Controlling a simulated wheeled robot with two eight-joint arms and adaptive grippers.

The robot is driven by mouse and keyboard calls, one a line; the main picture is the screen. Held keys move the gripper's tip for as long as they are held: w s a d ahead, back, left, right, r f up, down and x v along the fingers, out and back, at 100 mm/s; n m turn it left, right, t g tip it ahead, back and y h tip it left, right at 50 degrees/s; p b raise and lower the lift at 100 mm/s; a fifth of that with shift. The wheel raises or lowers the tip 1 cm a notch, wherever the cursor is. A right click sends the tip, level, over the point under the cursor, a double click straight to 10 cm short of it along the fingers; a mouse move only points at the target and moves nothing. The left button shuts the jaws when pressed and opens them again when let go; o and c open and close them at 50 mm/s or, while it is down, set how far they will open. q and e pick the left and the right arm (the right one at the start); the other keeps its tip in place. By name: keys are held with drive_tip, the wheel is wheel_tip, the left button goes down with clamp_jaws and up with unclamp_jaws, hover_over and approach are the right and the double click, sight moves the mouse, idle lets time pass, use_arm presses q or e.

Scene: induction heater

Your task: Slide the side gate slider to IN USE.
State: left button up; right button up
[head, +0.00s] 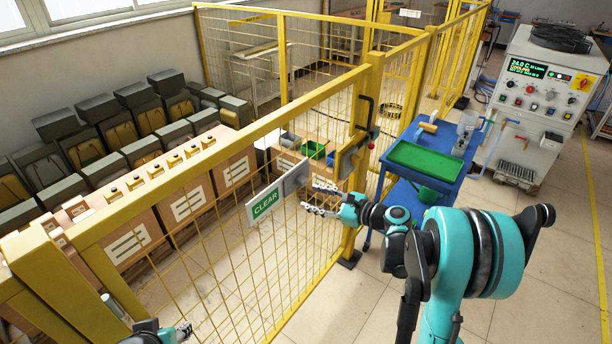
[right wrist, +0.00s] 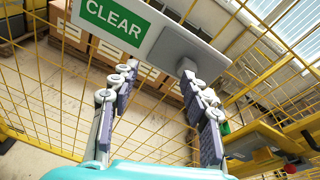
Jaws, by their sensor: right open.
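The side gate slider is a white plate on the yellow mesh fence. Its green CLEAR label (head: 265,204) shows, also in the right wrist view (right wrist: 113,20); no IN USE label is seen. A grey block (head: 296,178) sits at the plate's right end, seen close up in the right wrist view (right wrist: 182,50). My right gripper (head: 313,198) is open and empty just right of the block, its fingers pointing at the fence; in the right wrist view the fingertips (right wrist: 156,75) lie just below the plate and block. My left gripper (head: 182,333) is partly cut off at the bottom left.
A yellow fence post (head: 362,130) with a grey latch box (head: 354,155) stands right of the slider. A blue cart (head: 405,195) with a green tray (head: 424,161) is beyond it. Boxes stand behind the mesh. The heater cabinet (head: 525,115) is at the right.

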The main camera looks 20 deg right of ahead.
sight(305, 181)
drive_tip(key=w+d+m+t, duration=0.2)
drive_tip(key=d+m, duration=0.2)
drive_tip(key=shift+y, duration=0.4)
drive_tip(key=x, duration=0.7)
drive_tip(key=shift+w+b, duration=0.25)
drive_tip(key=shift+b, duration=0.15)
drive_tip(key=shift+a, duration=0.1)
clamp_jaws()
